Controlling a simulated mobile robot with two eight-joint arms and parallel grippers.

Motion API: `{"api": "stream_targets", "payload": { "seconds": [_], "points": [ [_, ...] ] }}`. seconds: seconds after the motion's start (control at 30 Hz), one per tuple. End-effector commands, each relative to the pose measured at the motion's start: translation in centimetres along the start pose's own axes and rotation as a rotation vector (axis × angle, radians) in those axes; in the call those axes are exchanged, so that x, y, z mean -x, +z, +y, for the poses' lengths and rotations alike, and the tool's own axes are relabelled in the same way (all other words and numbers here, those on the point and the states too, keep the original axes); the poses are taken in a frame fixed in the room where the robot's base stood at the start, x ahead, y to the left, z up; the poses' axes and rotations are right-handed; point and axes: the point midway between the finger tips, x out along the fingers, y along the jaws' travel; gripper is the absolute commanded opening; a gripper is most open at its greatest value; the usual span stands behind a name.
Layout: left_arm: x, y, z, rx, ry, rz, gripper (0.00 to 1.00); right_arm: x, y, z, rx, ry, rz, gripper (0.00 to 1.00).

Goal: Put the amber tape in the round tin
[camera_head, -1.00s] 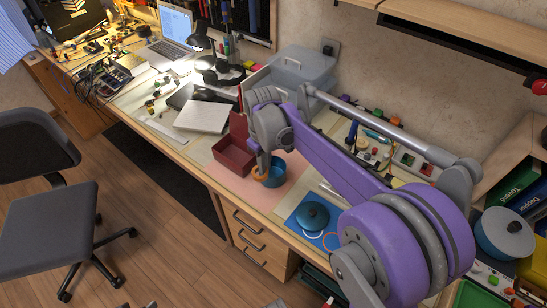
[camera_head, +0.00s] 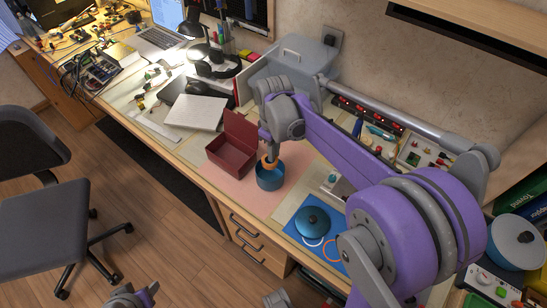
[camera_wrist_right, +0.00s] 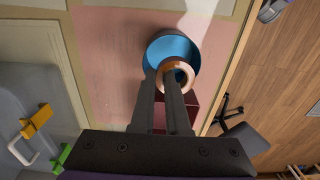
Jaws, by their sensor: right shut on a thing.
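My right gripper (camera_head: 272,154) is shut on the amber tape (camera_head: 268,165), a small orange ring. It holds the tape over the round tin (camera_head: 270,181), a blue open tin on the pink mat. In the right wrist view, the tape (camera_wrist_right: 190,70) hangs at the fingertips and overlaps the near part of the tin (camera_wrist_right: 158,50) and its blue inside. Whether the tape is above the rim or a little inside cannot be told.
A red box (camera_head: 228,160) with its lid raised stands just left of the tin. A dark blue round lid or pot (camera_head: 313,220) sits on a blue mat (camera_head: 294,229) with ring marks to the right. A grey bin (camera_head: 290,72) stands behind. Bare pink mat (camera_head: 245,193) lies in front.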

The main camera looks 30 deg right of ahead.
Motion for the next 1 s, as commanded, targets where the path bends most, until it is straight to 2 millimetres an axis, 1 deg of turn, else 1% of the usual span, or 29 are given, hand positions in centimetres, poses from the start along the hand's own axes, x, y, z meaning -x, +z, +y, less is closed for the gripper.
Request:
{"api": "stream_targets", "payload": {
  "seconds": [0.03,0.1,0.2,0.47,0.83,0.97,1.0],
  "points": [
    [-0.1,0.1,0.0,0.000,0.000,-0.001,0.50,-0.9,0.0,0.0,0.000,0.000,0.000,0.00],
    [-0.2,0.1,0.0,0.000,0.000,-0.001,0.50,-1.9,0.0,0.0,0.000,0.000,0.000,0.00],
    [-0.2,0.2,0.0,0.000,0.000,-0.001,0.50,-2.6,0.0,0.0,0.000,0.000,0.000,0.00],
    [-0.3,0.2,0.0,0.000,0.000,-0.001,0.50,-2.6,0.0,0.0,0.000,0.000,0.000,0.00],
    [-1.0,0.6,0.0,0.000,0.000,-0.004,0.50,-3.8,0.0,0.0,0.000,0.000,0.000,0.00],
    [-0.9,0.6,0.0,0.000,0.000,-0.004,0.50,-3.8,0.0,0.0,0.000,0.000,0.000,0.00],
    [-0.9,0.6,0.0,0.000,0.000,-0.004,0.50,-3.8,0.0,0.0,0.000,0.000,0.000,0.20]
  ]
}}
